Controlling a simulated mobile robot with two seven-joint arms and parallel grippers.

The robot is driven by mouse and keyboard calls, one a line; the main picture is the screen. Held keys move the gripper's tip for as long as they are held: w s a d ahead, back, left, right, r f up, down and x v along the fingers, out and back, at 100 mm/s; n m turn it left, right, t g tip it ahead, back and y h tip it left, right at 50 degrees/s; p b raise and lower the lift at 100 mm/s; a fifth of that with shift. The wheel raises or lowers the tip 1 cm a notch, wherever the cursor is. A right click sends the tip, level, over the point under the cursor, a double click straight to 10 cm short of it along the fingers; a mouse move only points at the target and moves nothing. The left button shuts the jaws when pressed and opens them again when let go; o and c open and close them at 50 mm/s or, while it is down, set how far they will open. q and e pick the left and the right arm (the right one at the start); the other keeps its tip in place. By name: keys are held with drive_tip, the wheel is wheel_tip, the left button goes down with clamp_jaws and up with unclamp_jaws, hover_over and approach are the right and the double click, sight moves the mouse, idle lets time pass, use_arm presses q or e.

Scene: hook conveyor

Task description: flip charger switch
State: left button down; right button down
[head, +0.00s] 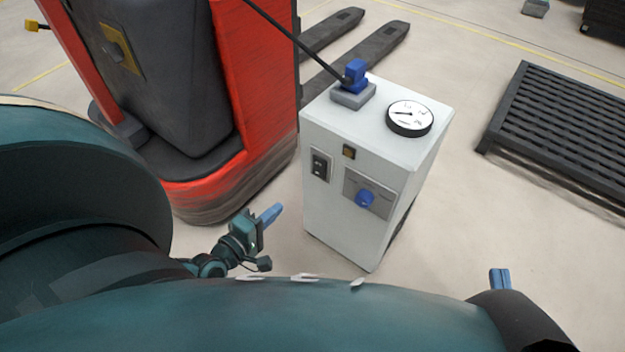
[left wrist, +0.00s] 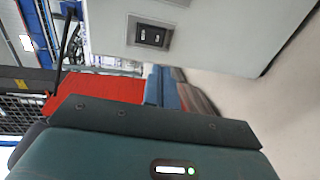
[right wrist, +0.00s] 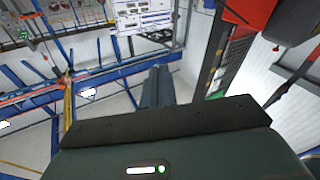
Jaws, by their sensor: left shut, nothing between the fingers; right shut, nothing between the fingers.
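The charger is a white cabinet (head: 345,215) standing on the floor. Its front has a black rocker switch (head: 320,165) in a grey plate at the left, a small dark square (head: 349,151) above, and a blue knob (head: 365,198) on a grey panel at the right. The rocker switch also shows in the left wrist view (left wrist: 152,36). My left gripper (head: 270,213) is shut and empty, left of the cabinet and lower than the switch, apart from it. My right gripper (head: 500,278) is shut and empty, right of the cabinet; its fingers show in its wrist view (right wrist: 158,88).
A blue plug (head: 355,75) with a black cable and a round gauge (head: 409,117) sit on the cabinet top. A red forklift (head: 255,85) stands close at the left. A black slatted pallet (head: 565,125) lies at the right.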

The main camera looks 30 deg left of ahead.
sight(317, 174)
use_arm(q)
drive_tip(key=w+b, duration=0.1)
drive_tip(key=w, duration=0.3)
drive_tip(key=w+f+b, duration=0.1)
drive_tip(key=w, duration=0.3)
drive_tip(key=w+d+f+b, duration=0.1)
drive_tip(key=w+b, duration=0.1)
drive_tip(key=w, duration=0.3)
drive_tip(key=shift+f, duration=0.1)
drive_tip(key=shift+w+d, duration=0.1)
drive_tip(key=shift+w, duration=0.25)
use_arm(e)
drive_tip(key=shift+w+a+r+m+t+y, duration=0.2)
drive_tip(key=shift+a+m+t+y, duration=0.1)
drive_tip(key=shift+a+m+y, duration=0.15)
